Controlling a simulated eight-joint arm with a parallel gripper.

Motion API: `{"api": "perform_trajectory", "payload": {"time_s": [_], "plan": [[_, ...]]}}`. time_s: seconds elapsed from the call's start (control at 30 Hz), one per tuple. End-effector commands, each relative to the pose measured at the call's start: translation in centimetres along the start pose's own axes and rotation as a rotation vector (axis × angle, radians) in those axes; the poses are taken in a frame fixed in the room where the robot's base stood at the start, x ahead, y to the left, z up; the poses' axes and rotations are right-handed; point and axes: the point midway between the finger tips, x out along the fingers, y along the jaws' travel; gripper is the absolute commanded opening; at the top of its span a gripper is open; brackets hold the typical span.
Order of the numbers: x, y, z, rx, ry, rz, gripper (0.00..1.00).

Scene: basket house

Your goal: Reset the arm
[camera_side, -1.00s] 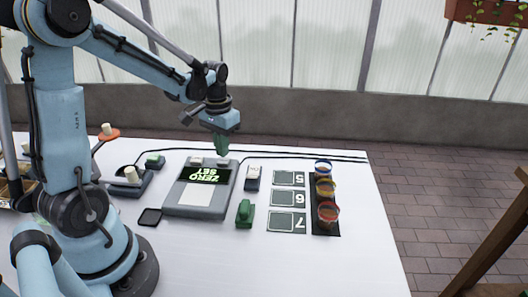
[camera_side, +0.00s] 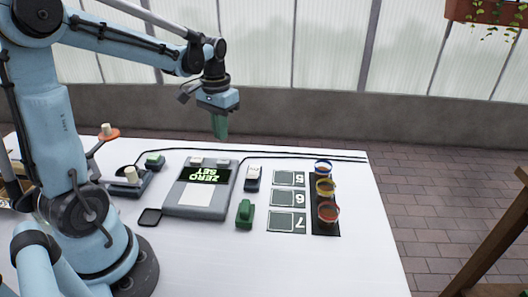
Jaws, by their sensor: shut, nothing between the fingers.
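My gripper (camera_side: 220,126) hangs in the air above the back edge of the grey device, pointing down. Its green fingers are together with nothing between them. The arm reaches in from the left at a raised height. Below it, the grey device (camera_side: 196,211) stands on the table with a green-lit display (camera_side: 204,175) that reads "ZERO SET".
The white table (camera_side: 345,270) also carries a green block (camera_side: 245,214), a white-topped switch (camera_side: 253,178), a small dark pad (camera_side: 150,217), numbered cards (camera_side: 287,222) and several coloured cups (camera_side: 328,212) on a dark strip. The front right of the table is clear.

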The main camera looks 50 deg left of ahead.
Motion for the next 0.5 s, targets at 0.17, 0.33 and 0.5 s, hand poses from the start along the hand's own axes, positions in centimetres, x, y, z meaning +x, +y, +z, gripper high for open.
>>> {"api": "perform_trajectory", "payload": {"time_s": [0.17, 0.33, 0.5], "plan": [[-0.73, 0.01, 0.04, 0.000, 0.000, 0.000, 0.00], [-0.74, 0.01, 0.04, 0.000, 0.000, 0.000, 0.00], [-0.91, 0.38, 0.21, 0.007, 0.013, -0.002, 0.00]]}}
